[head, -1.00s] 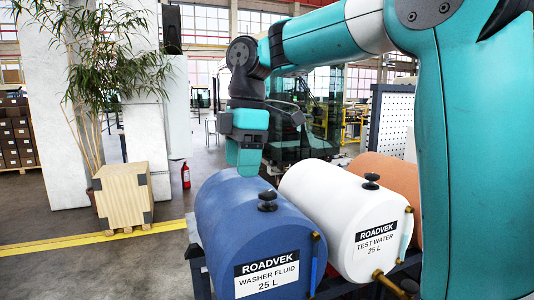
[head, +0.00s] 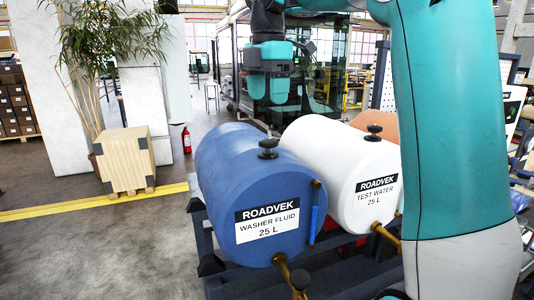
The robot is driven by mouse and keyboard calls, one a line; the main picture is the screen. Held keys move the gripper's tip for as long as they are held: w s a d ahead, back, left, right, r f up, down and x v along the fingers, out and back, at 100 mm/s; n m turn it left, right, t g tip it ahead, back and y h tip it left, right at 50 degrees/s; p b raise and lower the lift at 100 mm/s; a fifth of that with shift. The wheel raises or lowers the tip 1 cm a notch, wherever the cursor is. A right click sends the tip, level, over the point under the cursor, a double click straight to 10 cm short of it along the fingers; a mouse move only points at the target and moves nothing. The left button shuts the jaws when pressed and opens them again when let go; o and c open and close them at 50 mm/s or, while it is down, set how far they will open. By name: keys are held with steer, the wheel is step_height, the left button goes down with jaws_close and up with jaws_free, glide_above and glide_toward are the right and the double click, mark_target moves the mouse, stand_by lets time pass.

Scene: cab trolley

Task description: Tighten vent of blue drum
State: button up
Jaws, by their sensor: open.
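The blue drum (head: 225,170) lies on its side on a dark rack, labelled "ROADVEK WASHER FLUID 25 L" on its front end. Its black vent knob (head: 268,148) stands on top near the front rim. A brass tap (head: 290,272) sticks out low on the front. My gripper (head: 271,98) hangs above and behind the vent, pointing down, open and apart from the drum. The gap between its fingers is hard to see from here.
A white drum (head: 320,150) labelled "TEST WATER 25 L", with its own black vent (head: 374,131), lies right beside the blue one. An orange drum (head: 375,122) is partly hidden behind my arm. A wooden crate (head: 124,162) stands on the floor at left, with clear floor before it.

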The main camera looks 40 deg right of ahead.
mark_target(267, 140)
step_height(267, 140, down, 10)
steer(key=b, duration=0.8)
steer(key=shift+r, duration=0.15)
steer(key=c, duration=0.9)
